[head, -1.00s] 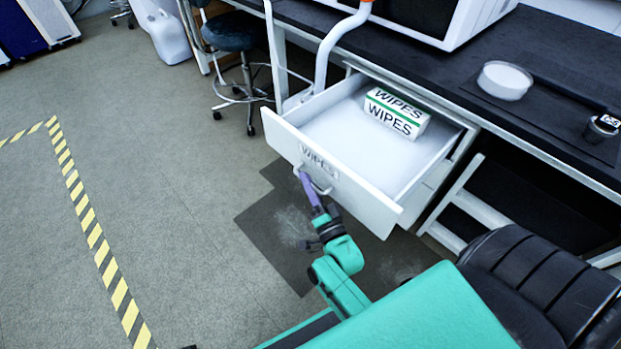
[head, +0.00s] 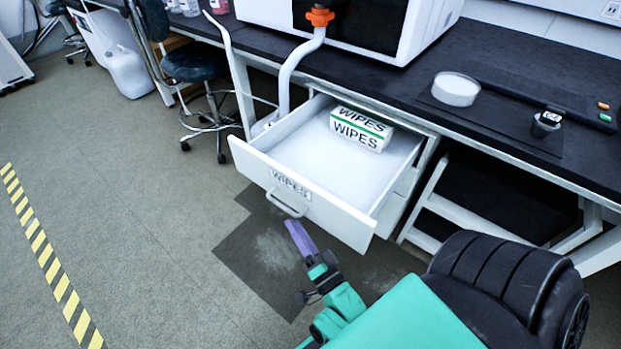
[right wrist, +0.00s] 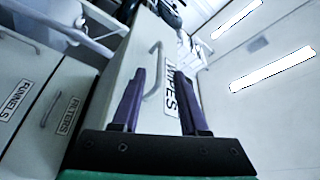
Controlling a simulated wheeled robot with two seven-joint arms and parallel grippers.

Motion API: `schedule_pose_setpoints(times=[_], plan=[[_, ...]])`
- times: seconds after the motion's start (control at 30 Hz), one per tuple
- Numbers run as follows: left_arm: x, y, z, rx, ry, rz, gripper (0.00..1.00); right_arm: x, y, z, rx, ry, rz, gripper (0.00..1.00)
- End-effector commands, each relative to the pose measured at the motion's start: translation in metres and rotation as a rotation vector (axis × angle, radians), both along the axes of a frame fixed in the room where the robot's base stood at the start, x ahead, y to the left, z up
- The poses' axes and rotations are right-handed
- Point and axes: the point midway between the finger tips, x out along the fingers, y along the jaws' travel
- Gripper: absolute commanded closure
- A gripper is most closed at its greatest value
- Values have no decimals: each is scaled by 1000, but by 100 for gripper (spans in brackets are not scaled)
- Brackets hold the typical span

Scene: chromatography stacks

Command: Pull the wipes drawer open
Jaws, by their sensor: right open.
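The wipes drawer (head: 335,205) stands pulled out from under the black bench in the head view. A white box of wipes (head: 362,128) lies inside it toward the back. The drawer's front has a WIPES label and a bar handle (head: 287,205). My right gripper (head: 290,222) has purple fingers and is just in front of the handle, apart from it. In the right wrist view the gripper (right wrist: 160,85) is open and empty, with the handle (right wrist: 152,68) and label (right wrist: 172,98) beyond its fingers. My left gripper is not in view.
Drawers labelled FUNNELS (right wrist: 15,100) and FILTERS (right wrist: 68,115) are shut beside it. A stool (head: 195,75) stands left of the drawer. A white dish (head: 455,88) sits on the bench (head: 500,60).

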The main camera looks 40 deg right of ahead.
Motion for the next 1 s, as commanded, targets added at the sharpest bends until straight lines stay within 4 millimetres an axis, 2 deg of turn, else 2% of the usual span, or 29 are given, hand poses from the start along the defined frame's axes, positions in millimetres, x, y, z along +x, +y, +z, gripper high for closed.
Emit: schedule_pose_setpoints(times=[0.1, 0.2, 0.33, 0.87, 0.97, 1.0], plan=[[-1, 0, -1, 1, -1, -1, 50, -32, 2, -8, 0, 6, 2, 57], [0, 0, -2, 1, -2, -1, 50, -53, 2, -12, 0, 4, 1, 57], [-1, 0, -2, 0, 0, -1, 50, -68, 3, -15, 1, 1, 1, 57], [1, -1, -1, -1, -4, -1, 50, -70, 3, -15, 0, 1, 0, 57], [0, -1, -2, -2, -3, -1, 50, -64, 7, -28, -34, 55, 20, 57], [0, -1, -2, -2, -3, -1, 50, -58, 11, -41, -71, 112, 42, 57]])
